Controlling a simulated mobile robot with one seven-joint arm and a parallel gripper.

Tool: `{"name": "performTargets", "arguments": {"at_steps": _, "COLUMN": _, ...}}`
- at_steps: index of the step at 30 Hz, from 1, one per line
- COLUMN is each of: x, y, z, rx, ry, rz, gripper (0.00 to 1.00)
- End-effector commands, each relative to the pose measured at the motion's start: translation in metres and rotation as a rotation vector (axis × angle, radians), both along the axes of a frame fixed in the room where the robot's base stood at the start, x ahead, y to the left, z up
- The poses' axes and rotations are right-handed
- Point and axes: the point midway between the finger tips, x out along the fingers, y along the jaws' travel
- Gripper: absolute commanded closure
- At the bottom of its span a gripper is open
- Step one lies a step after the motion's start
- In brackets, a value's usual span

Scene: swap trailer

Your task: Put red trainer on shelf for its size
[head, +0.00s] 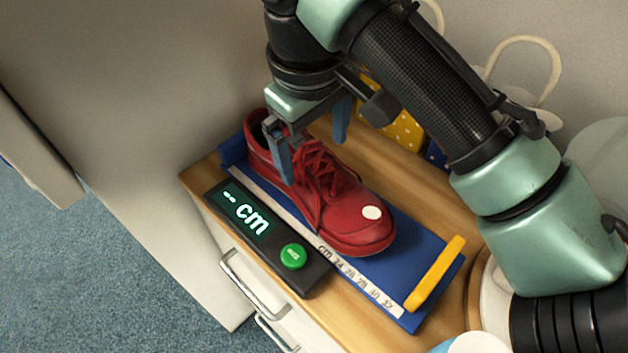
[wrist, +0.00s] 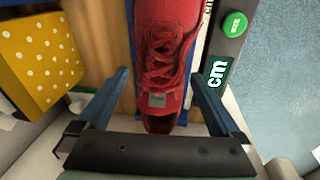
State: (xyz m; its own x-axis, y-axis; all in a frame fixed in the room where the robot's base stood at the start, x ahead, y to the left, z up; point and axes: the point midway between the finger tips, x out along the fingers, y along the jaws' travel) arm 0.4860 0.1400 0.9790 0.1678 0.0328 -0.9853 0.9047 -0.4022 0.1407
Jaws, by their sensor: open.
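The red trainer (head: 345,211) lies on a blue measuring board (head: 408,250), its toe towards the yellow slider (head: 435,274) with a gap between them. A white dot marks the toe. My gripper (head: 312,142) is open over the heel end, one finger on each side of the shoe. In the wrist view the trainer (wrist: 163,60) runs between the blue fingers of my gripper (wrist: 164,98), with space on both sides. A black display (head: 244,211) beside the board reads "-- cm" and has a green button (head: 293,256). No shelf is recognisable in view.
The board stands on a wooden-topped drawer unit (head: 200,180) with metal handles. A yellow dotted box (wrist: 38,52) stands beside the trainer, behind my arm. A pale wall is at the back; blue floor (head: 110,280) lies open at left.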

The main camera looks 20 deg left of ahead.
Motion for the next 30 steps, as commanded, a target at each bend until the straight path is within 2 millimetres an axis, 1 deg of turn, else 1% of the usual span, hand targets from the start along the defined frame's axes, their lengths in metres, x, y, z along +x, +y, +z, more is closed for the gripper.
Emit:
{"name": "performTargets", "arguments": {"at_steps": 1, "x": 0.001, "y": -0.001, "z": -0.009, "rx": -0.003, "ry": 0.001, "rz": -0.001, "gripper": 0.00}}
{"name": "performTargets", "arguments": {"at_steps": 3, "x": 0.002, "y": 0.000, "z": -0.021, "rx": -0.002, "ry": 0.001, "rz": -0.002, "gripper": 0.00}}
{"name": "performTargets", "arguments": {"at_steps": 7, "x": 0.004, "y": 0.002, "z": -0.038, "rx": -0.001, "ry": 0.000, "rz": -0.001, "gripper": 0.00}}
{"name": "performTargets", "arguments": {"at_steps": 11, "x": 0.005, "y": 0.002, "z": -0.044, "rx": 0.000, "ry": 0.000, "rz": -0.001, "gripper": 0.00}}
{"name": "performTargets", "arguments": {"at_steps": 17, "x": 0.005, "y": 0.002, "z": -0.044, "rx": 0.000, "ry": 0.000, "rz": -0.001, "gripper": 0.00}}
{"name": "performTargets", "arguments": {"at_steps": 21, "x": 0.005, "y": 0.002, "z": -0.044, "rx": 0.000, "ry": 0.000, "rz": -0.001, "gripper": 0.25}}
{"name": "performTargets", "arguments": {"at_steps": 23, "x": 0.005, "y": 0.002, "z": -0.044, "rx": 0.000, "ry": 0.000, "rz": -0.001, "gripper": 0.36}}
{"name": "performTargets", "arguments": {"at_steps": 24, "x": 0.005, "y": 0.002, "z": -0.044, "rx": 0.001, "ry": 0.001, "rz": -0.001, "gripper": 0.43}}
{"name": "performTargets", "arguments": {"at_steps": 29, "x": 0.005, "y": 0.002, "z": -0.044, "rx": 0.001, "ry": 0.001, "rz": -0.001, "gripper": 0.72}}
{"name": "performTargets", "arguments": {"at_steps": 30, "x": 0.005, "y": 0.002, "z": -0.044, "rx": 0.001, "ry": 0.001, "rz": -0.001, "gripper": 0.79}}
